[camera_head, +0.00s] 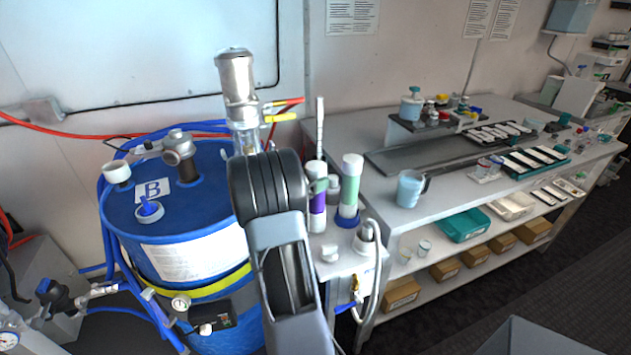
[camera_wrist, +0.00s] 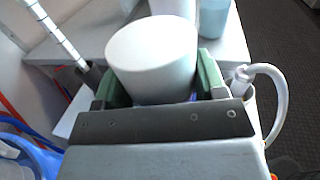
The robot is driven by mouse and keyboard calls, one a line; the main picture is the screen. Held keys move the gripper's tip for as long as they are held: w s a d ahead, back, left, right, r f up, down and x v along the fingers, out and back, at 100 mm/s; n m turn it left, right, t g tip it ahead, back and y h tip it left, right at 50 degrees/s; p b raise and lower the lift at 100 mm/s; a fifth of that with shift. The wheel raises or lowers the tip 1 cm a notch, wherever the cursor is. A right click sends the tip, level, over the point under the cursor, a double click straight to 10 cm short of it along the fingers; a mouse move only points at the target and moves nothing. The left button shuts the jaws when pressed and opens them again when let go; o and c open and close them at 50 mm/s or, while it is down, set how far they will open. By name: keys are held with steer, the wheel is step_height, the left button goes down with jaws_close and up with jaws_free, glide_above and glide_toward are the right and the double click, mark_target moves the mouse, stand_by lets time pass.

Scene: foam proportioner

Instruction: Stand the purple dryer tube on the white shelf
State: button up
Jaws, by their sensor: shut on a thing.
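The purple dryer tube (camera_head: 317,203) is upright, with a white cap and a white lower end, just right of my gripper in the head view. My gripper (camera_head: 319,186) is shut on its upper part. In the wrist view the white cap (camera_wrist: 152,60) fills the space between the green finger pads; the purple body is hidden below it. A white ledge (camera_head: 337,266) lies under and beside the tube; I cannot tell whether the tube touches it. A green tube (camera_head: 349,190) with a white cap stands close on the right, in a blue base.
A blue drum (camera_head: 190,225) with fittings and hoses is on the left. A thin white rod (camera_head: 320,125) rises behind the tubes. A white hose fitting (camera_head: 367,235) is at the ledge's right. A light blue jug (camera_head: 410,188) stands on the long bench (camera_head: 380,208).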

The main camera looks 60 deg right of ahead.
steer(key=shift+f, duration=0.65)
steer(key=shift+f, duration=0.15)
steer(key=o, duration=1.5)
steer(key=shift+a, duration=0.1)
